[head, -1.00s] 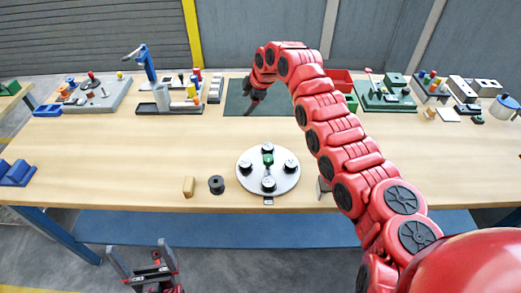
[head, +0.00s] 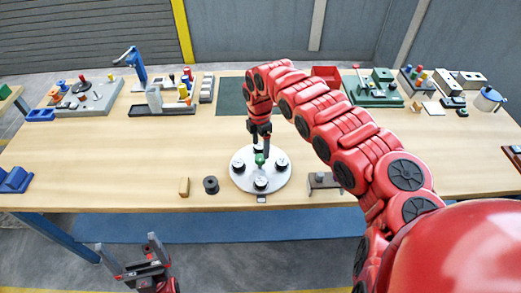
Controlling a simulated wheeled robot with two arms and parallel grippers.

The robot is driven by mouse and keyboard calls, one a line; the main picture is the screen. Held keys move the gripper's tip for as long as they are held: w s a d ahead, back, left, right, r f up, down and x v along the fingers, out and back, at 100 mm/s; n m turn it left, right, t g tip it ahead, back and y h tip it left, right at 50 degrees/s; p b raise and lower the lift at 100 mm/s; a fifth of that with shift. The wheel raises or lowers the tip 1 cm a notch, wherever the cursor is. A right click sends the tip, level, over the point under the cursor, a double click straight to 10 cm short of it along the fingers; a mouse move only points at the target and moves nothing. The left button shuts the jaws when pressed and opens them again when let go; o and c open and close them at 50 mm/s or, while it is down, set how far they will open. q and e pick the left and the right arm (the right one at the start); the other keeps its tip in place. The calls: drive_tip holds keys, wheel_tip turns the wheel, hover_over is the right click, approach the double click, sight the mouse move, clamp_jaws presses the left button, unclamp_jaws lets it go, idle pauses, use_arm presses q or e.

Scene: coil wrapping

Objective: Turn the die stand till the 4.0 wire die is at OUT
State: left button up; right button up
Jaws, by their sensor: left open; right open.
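The die stand (head: 245,184) is a round silver turntable near the table's front edge. It carries several dark-and-white dies, one at the front (head: 261,183), one at the left (head: 238,166) and one at the right (head: 282,164); the back one is partly hidden by my gripper. A green knob (head: 260,159) stands at its centre. The die labels are too small to read. A small tag (head: 261,199) sits at the stand's front edge; its lettering is unreadable. My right gripper (head: 260,147) is open, pointing down just above the knob. My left gripper (head: 128,258) is open and empty, low in front of the table.
A wooden block (head: 184,187) and a black spool (head: 211,185) lie left of the stand. A grey bracket-like piece (head: 323,181) stands to its right. A dark green mat (head: 231,97) lies behind. Fixtures line the back edge; the middle left of the table is clear.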

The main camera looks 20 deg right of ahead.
sight(261, 157)
wheel_tip(261, 157, down, 5)
drive_tip(key=shift+f+p, duration=0.1)
drive_tip(key=shift+p, duration=0.4)
clamp_jaws()
idle(1.2)
